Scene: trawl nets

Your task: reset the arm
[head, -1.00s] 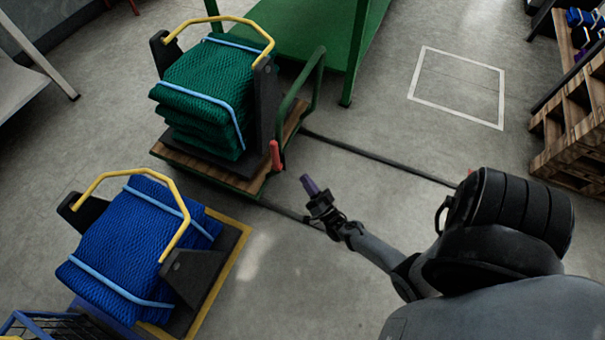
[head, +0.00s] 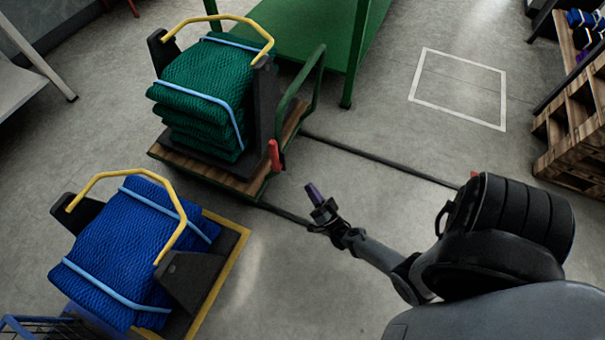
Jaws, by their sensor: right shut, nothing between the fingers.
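My right arm comes in from the lower right. Its gripper (head: 314,193), with purple-tipped fingers, is shut and empty. It hangs over bare floor, to the right of the green net cart and apart from it. My left gripper is not in view. The green net bundle (head: 199,100), tied with light blue straps, sits on a wooden-decked cart (head: 205,175) under a yellow handle. The blue net bundle (head: 125,250), also strapped, sits lower left between dark brackets with its own yellow handle (head: 135,175).
A red lever (head: 274,155) stands at the cart's right corner, close to the gripper. A green table (head: 300,35) is behind. A white floor square (head: 458,88) is empty, with a wooden pallet rack (head: 575,140) at right. A dark floor rail (head: 380,160) crosses the open floor.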

